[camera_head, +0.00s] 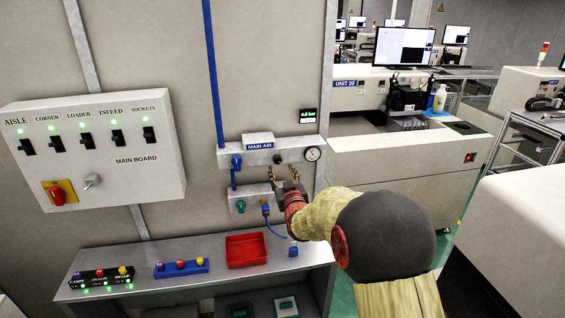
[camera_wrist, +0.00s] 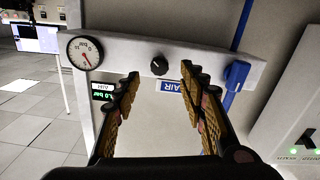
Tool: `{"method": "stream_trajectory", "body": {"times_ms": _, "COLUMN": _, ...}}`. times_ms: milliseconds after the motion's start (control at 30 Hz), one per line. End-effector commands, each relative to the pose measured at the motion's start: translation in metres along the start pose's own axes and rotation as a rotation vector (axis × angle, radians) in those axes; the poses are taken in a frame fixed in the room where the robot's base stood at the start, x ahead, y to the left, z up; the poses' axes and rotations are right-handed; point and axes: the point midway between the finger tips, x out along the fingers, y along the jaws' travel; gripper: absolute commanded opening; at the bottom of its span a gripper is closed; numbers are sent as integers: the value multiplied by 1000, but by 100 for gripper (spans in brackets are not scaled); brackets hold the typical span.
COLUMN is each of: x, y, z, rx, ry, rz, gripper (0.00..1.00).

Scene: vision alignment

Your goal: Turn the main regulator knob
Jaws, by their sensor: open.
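The main regulator knob (camera_head: 278,159) is a small black knob on the grey panel marked MAIN AIR, between a blue knob (camera_head: 237,161) and a round gauge (camera_head: 312,154). In the wrist view, which looks upside down, the knob (camera_wrist: 159,65) shows ahead, centred between the fingers and beyond their tips. My gripper (camera_head: 286,176) is open and empty, just below the panel in the head view. Both its fingers (camera_wrist: 159,78) show in the wrist view, apart from the knob. A green bar readout (camera_head: 307,115) sits above the gauge; its digits are small.
Below is a second panel with a green knob (camera_head: 240,206) and a blue fitting with a hose. A shelf (camera_head: 215,277) holds a red tray (camera_head: 246,265) and button boxes. The main switch board (camera_head: 95,150) is at left. A white machine (camera_head: 405,175) stands at right.

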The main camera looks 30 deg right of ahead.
Motion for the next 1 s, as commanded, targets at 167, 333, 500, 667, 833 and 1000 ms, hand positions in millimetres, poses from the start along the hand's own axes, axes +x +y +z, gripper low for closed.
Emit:
{"method": "stream_trajectory", "body": {"times_ms": 167, "x": 9, "y": 1, "z": -6, "rx": -8, "ry": 22, "rz": 4, "gripper": 42}}
{"method": "stream_trajectory", "body": {"times_ms": 333, "x": 32, "y": 1, "z": -6, "rx": -8, "ry": 21, "rz": 4, "gripper": 42}}
{"method": "stream_trajectory", "body": {"times_ms": 500, "x": 56, "y": 1, "z": -6, "rx": -8, "ry": 20, "rz": 3, "gripper": 42}}
{"method": "stream_trajectory", "body": {"times_ms": 667, "x": 71, "y": 1, "z": -7, "rx": -7, "ry": 20, "rz": 3, "gripper": 42}}
{"method": "stream_trajectory", "body": {"times_ms": 833, "x": 77, "y": 1, "z": -8, "rx": -7, "ry": 20, "rz": 3, "gripper": 42}}
{"method": "stream_trajectory", "body": {"times_ms": 1000, "x": 78, "y": 1, "z": -8, "rx": -7, "ry": 20, "rz": 3, "gripper": 42}}
